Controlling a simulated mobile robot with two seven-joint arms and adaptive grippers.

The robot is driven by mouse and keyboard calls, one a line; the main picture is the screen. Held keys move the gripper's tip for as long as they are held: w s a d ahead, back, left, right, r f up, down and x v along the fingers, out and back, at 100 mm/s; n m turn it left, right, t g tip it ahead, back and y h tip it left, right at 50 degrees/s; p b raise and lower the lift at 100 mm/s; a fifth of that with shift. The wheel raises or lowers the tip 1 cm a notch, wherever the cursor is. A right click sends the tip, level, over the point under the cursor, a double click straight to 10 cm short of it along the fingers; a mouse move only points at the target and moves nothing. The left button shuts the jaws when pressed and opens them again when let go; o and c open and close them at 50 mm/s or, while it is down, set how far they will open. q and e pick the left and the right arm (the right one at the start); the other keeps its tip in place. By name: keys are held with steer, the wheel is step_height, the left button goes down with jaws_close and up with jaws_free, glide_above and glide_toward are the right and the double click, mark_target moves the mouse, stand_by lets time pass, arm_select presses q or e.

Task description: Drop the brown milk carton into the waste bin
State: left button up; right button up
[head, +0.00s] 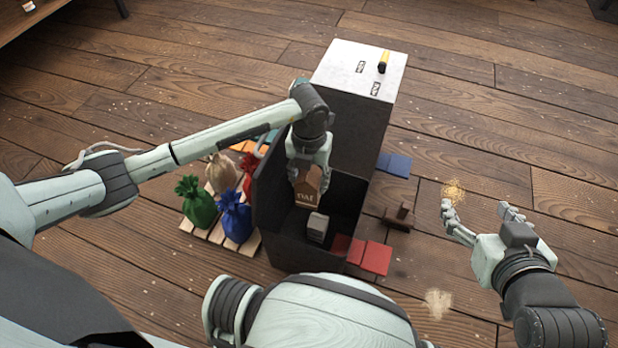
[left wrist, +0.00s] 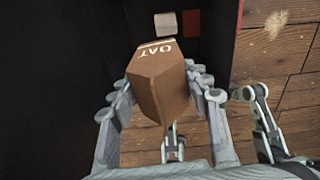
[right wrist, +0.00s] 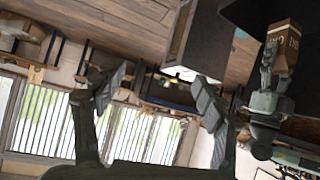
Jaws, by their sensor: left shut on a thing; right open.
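The brown milk carton (head: 307,186), with a gabled top and white lettering, is between the fingers of my left gripper (head: 308,180). It fills the space between those fingers in the left wrist view (left wrist: 160,88) and also shows in the right wrist view (right wrist: 283,42). The dark waste bin (head: 270,205) is open at the top. The carton hangs over its opening, and a small grey-white block (head: 317,228) lies inside below it. My right gripper (head: 476,212) is open and empty, off to the right above the floor.
A dark cabinet with a white top (head: 335,65) stands behind the bin; a yellow-and-black item (head: 384,62) lies on it. Green (head: 197,200), blue (head: 235,215) and beige sacks (head: 219,172) stand on a pallet at left. Red pieces (head: 376,258) lie at the bin's front right.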

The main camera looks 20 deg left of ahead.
arm_select(q)
step_height(320, 180, down, 2)
steer(key=shift+f+b, duration=0.1)
steer(key=shift+b, duration=0.7)
arm_select(e)
steer(key=w+a+r+t+y, duration=0.2)
steer(key=a+r+t+y, duration=0.1)
steer(key=a+r, duration=0.3)
steer(key=shift+w+r+n+t, duration=0.35)
steer(key=shift+r+t, duration=0.55)
steer(key=shift+r, duration=0.35)
arm_select(q)
steer(key=o, duration=1.1)
steer(key=shift+c, duration=0.2)
step_height(320, 180, up, 7)
steer(key=shift+r, duration=0.2)
steer(key=shift+s, duration=0.1)
arm_select(e)
steer(key=shift+s+f, duration=0.1)
